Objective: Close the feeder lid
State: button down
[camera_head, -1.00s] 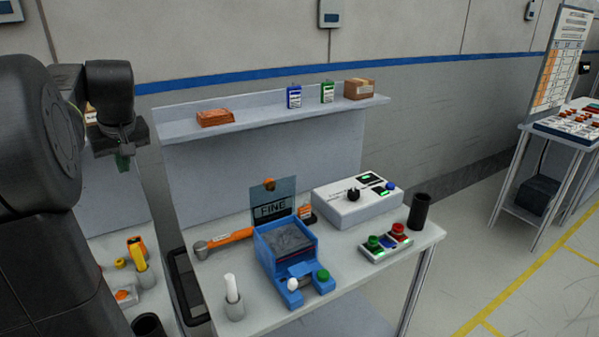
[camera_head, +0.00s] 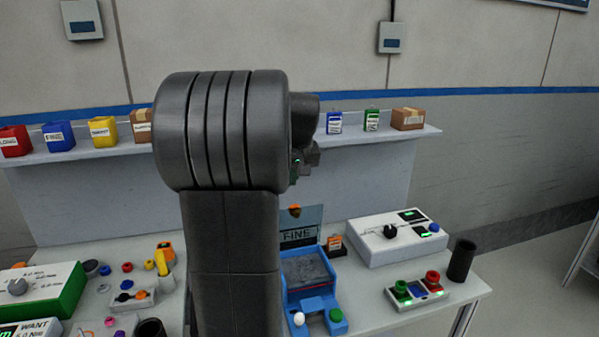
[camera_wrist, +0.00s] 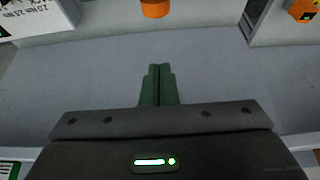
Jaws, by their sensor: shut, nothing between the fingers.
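The blue feeder (camera_head: 308,277) stands on the bench, partly hidden behind my arm in the head view. Its lid (camera_head: 301,227), a grey-blue panel marked FINE with an orange knob (camera_head: 295,209) at the top, stands upright at the back, so the feeder is open and its grey contents show. My gripper (camera_wrist: 159,71) is shut and empty in the wrist view. It is above and behind the feeder, in front of the pale back panel. An orange round thing at the top of the wrist view (camera_wrist: 155,8) may be the lid's knob; I cannot tell.
A white control box (camera_head: 400,238), a red and green button box (camera_head: 416,292) and a black cup (camera_head: 461,260) stand right of the feeder. A shelf (camera_head: 350,141) with boxes runs along the back. Small parts clutter the bench left of my arm.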

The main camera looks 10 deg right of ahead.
aim_at(296, 224)
jog(key=f, duration=0.1)
jog(key=s+f, duration=0.1)
jog(key=f, duration=0.3)
jog(key=shift+s+p, duration=0.4)
jog(key=shift+s+d+f+b, duration=0.1)
jog(key=shift+s+f+b, duration=0.05)
jog(key=shift+b, duration=0.25)
